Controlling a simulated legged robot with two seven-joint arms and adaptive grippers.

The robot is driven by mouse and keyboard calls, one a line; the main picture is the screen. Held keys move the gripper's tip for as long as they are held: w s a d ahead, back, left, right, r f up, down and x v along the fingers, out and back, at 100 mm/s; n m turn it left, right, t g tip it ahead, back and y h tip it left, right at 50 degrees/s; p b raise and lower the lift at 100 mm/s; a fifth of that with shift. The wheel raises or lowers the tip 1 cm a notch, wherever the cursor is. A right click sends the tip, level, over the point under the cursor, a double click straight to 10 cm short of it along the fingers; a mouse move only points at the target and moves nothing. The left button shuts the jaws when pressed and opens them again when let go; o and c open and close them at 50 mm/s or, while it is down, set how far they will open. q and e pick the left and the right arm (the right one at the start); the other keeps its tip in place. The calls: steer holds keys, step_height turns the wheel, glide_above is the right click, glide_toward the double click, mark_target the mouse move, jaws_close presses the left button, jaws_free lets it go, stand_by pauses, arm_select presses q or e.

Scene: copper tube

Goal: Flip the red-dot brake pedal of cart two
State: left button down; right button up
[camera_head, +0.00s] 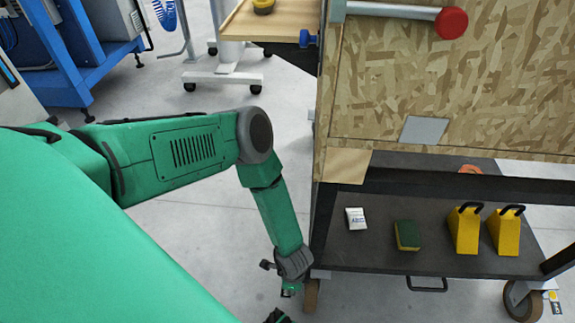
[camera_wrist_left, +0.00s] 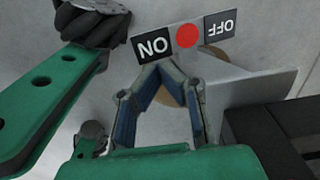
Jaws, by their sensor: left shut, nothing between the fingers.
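The brake pedal (camera_wrist_left: 188,37) shows in the left wrist view as a bar with a red dot in the middle, a black ON plate at its left and a grey OFF plate at its right. My left gripper (camera_wrist_left: 163,68) is shut and empty, its fingertips just below the ON plate in the picture; I cannot tell whether they touch it. In the head view, my left gripper (camera_head: 278,316) is low at the bottom edge, beside the cart's near left wheel (camera_head: 311,295). The pedal is not discernible there. My right gripper is not in view.
The cart's dark lower shelf (camera_head: 375,245) holds a sponge (camera_head: 407,235), a white packet (camera_head: 356,218) and two yellow blocks (camera_head: 467,229) with black handles. A wood panel (camera_head: 440,90) stands above it. Grey floor lies open to the left.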

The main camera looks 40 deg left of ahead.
arm_select(q)
steer(key=shift+f+b, duration=0.85)
steer(key=shift+f, duration=0.4)
stand_by(0.4)
steer(key=shift+f, duration=0.5)
step_height(320, 180, up, 7)
steer(key=p, duration=0.4)
stand_by(0.6)
stand_by(0.5)
